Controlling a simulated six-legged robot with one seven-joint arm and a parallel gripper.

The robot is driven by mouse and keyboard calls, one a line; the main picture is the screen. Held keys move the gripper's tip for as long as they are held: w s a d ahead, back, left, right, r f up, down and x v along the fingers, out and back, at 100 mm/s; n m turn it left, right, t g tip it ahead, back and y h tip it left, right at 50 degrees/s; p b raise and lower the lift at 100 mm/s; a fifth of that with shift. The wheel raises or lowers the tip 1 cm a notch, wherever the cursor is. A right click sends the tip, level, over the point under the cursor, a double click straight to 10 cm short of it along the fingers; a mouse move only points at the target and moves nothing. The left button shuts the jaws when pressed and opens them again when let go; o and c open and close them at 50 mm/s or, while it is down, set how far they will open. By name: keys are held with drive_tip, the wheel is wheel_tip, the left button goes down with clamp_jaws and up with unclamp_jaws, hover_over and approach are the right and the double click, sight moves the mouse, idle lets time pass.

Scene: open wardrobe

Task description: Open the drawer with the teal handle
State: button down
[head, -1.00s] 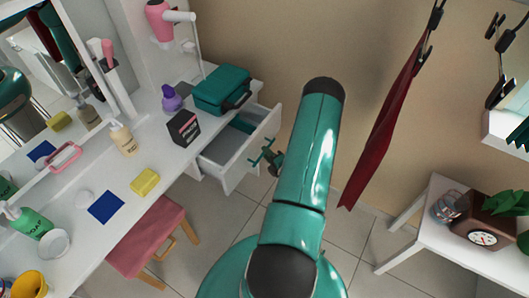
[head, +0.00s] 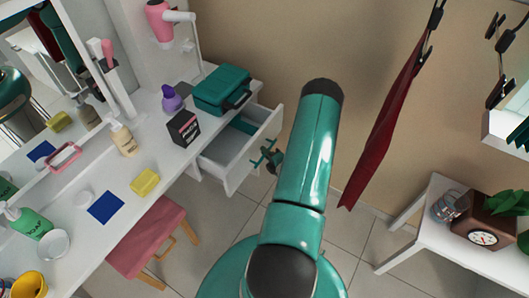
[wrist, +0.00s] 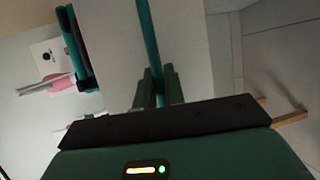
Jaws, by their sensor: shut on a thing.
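The white drawer (head: 240,165) under the dressing table stands open, pulled well out. Its teal handle (head: 256,163) is on the front panel, partly hidden by my gripper (head: 270,156). In the wrist view the teal handle (wrist: 146,40) runs as a bar between the two fingers of my gripper (wrist: 158,82), which is shut on it. The grey-looking drawer front (wrist: 185,45) lies behind it. A teal item (head: 243,125) lies inside the drawer at the back.
The white dressing table (head: 70,235) carries a teal case (head: 222,90), a black box (head: 184,128) and bottles. A pink stool (head: 148,235) stands left of the drawer. A dark red garment (head: 385,135) hangs at right. Tiled floor is free before the drawer.

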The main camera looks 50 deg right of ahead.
drive_tip(key=s, duration=0.7)
drive_tip(key=shift+d, duration=0.35)
drive_tip(key=c, duration=1.5)
unclamp_jaws()
